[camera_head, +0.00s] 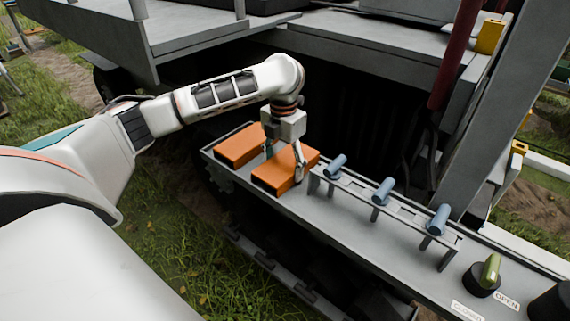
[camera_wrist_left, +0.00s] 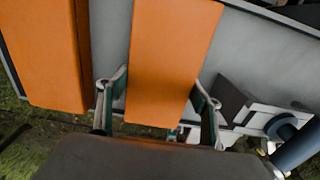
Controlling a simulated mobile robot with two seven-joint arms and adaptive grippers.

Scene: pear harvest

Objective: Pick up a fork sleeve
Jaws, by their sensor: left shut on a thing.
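Two orange fork sleeves lie side by side on the grey ledge of the machine. My left gripper (camera_head: 283,162) has its fingers on either side of the right sleeve (camera_head: 272,180) and is shut on it. In the left wrist view this sleeve (camera_wrist_left: 170,65) runs between the two fingers (camera_wrist_left: 157,108). The left sleeve (camera_head: 240,147) lies apart from the gripper, and it also shows in the left wrist view (camera_wrist_left: 45,55). The held sleeve appears at ledge level; I cannot tell whether it touches the ledge. My right gripper is not in view.
A rack (camera_head: 400,213) with several blue handles stands just right of the held sleeve. A green-handled knob (camera_head: 490,272) with OPEN and CLOSED labels is farther right. A dark red post (camera_head: 455,55) rises behind. Grass (camera_head: 165,240) lies below the ledge.

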